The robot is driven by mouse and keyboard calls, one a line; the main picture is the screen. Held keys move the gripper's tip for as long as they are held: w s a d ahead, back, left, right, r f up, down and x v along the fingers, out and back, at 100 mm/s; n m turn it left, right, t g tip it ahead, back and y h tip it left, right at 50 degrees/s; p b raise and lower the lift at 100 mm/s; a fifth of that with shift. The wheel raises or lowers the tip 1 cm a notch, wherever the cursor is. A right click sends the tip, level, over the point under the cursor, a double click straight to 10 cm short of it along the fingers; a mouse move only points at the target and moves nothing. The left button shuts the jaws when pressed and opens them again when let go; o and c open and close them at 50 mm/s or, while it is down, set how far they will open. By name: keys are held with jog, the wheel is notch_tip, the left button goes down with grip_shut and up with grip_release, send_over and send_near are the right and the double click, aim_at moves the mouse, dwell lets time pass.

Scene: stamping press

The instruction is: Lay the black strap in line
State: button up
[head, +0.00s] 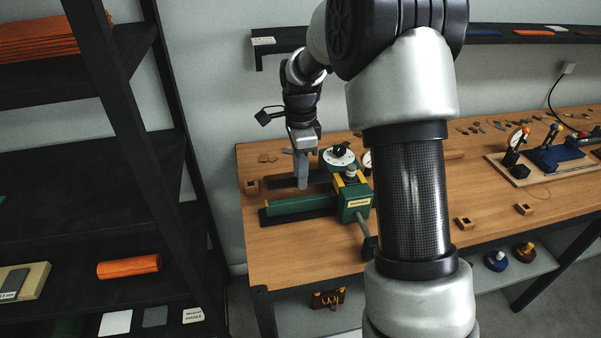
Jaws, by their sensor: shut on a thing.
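My gripper (302,184) points down over the back left part of the bench, behind the green bar of the stamping press (352,207). A dark flat strip, which looks like the black strap (281,183), lies left to right at its fingertips. The fingers are shut on it. I cannot tell whether the strap touches the bench or is slightly raised, and its right part is hidden by the gripper and press. The press has a green bar (298,204) on a black base, a white dial (338,156) and a lever towards the front.
The wooden bench (300,255) is clear in front of the press. Small wooden blocks (464,223) lie on it to the right. A board with a blue device (560,158) stands further right. A black shelf rack (150,150) stands on the left. My arm hides the middle.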

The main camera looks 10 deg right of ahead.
aim_at(300, 198)
jog(key=shift+f+b, duration=1)
jog(key=shift+f, duration=0.7)
jog(key=shift+f+b, duration=0.7)
jog(key=shift+f, duration=0.65)
jog(key=o, duration=1)
jog(key=shift+c, duration=0.9)
jog(key=shift+r, duration=0.1)
jog(key=shift+r+p, duration=2.6)
jog(key=shift+r, duration=0.85)
